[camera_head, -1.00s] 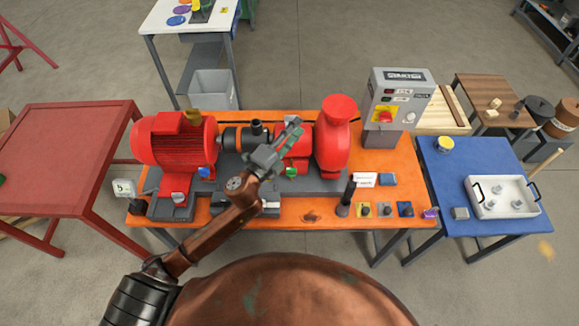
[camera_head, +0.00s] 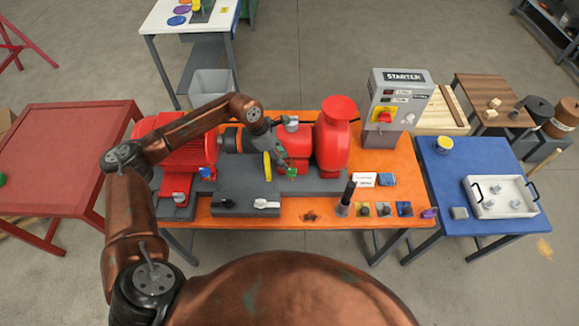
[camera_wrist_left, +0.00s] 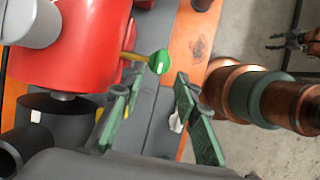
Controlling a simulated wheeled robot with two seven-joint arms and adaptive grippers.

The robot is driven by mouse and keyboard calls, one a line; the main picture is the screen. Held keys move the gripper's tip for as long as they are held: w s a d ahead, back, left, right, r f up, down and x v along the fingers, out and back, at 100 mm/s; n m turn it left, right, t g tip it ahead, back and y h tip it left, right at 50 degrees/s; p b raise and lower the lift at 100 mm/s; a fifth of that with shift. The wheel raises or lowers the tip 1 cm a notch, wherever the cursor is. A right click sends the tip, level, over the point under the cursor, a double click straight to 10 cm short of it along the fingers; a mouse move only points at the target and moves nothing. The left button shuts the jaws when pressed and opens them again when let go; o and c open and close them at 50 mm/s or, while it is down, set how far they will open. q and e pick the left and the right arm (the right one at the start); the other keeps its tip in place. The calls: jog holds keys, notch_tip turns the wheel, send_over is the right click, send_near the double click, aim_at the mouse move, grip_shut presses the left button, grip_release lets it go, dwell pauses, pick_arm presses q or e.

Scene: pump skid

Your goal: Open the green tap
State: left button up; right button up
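The green tap (camera_head: 292,171) is a small green handle low on the front of the red pump (camera_head: 293,145). In the left wrist view the green tap (camera_wrist_left: 160,62) sits on a yellowish stem from the red body, just beyond and between the fingertips. My left gripper (camera_head: 283,153) comes down from above and behind the tap in the head view. In the left wrist view my left gripper (camera_wrist_left: 159,80) is open and empty, with its fingers apart. My right gripper (camera_wrist_left: 285,42) shows small at the top right of the left wrist view, its prongs apart.
The red motor (camera_head: 190,150) is at left, the starter box (camera_head: 397,100) at right. The orange bench (camera_head: 320,208) has small parts at front right.

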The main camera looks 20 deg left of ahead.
aim_at(290, 169)
pick_arm(q)
jog(key=p+x, duration=0.1)
jog(key=x, duration=0.5)
jog(key=shift+d, duration=0.15)
grip_shut()
